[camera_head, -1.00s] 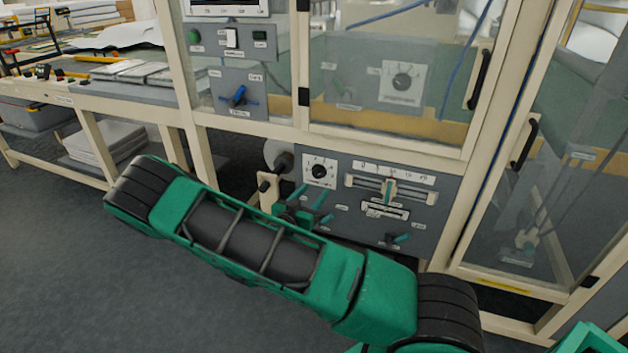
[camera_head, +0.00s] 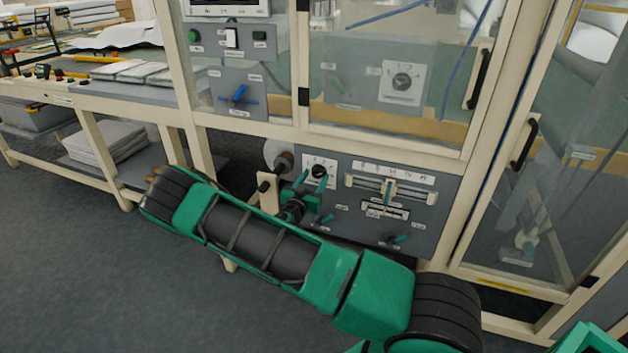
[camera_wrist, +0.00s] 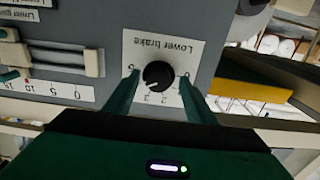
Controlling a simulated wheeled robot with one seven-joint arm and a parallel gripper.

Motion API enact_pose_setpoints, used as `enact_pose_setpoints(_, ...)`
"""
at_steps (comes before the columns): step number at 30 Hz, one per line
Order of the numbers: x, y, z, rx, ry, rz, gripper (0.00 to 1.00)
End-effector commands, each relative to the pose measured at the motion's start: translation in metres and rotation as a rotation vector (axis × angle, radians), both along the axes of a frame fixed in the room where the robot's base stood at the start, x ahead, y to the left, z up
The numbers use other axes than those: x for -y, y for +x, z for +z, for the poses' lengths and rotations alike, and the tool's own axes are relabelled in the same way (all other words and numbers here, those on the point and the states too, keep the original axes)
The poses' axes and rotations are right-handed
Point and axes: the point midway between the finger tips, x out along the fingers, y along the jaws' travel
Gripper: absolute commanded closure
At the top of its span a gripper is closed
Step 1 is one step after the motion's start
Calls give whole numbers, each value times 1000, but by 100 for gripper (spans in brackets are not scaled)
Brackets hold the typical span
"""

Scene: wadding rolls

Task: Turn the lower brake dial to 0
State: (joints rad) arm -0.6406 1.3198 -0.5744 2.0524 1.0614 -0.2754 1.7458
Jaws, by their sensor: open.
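The scale has 0 at the right and 5 at the left. The knob's pale mark points down and left, seemingly near 3. My gripper (camera_wrist: 158,84) is open, with one green finger on each side of the knob; I cannot tell whether they touch it. In the head view my gripper (camera_head: 311,182) is in front of the dial plate (camera_head: 322,160) and partly covers it.
A slider with a scale (camera_head: 390,190) is right of the dial, with a small lever (camera_head: 397,239) below it. A cream bracket and roller end (camera_head: 280,158) stand close on the left. Another dial (camera_head: 402,82) is behind the glass above. Open floor lies at the left.

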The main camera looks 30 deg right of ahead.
Motion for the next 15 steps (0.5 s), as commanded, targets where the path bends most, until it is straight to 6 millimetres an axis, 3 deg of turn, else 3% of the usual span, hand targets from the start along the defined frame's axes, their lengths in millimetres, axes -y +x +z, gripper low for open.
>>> enact_pose_setpoints(11, 5, 4, 0, 1, -1, 1, 50)
enact_pose_setpoints(15, 5, 4, 0, 1, 1, 0, 79)
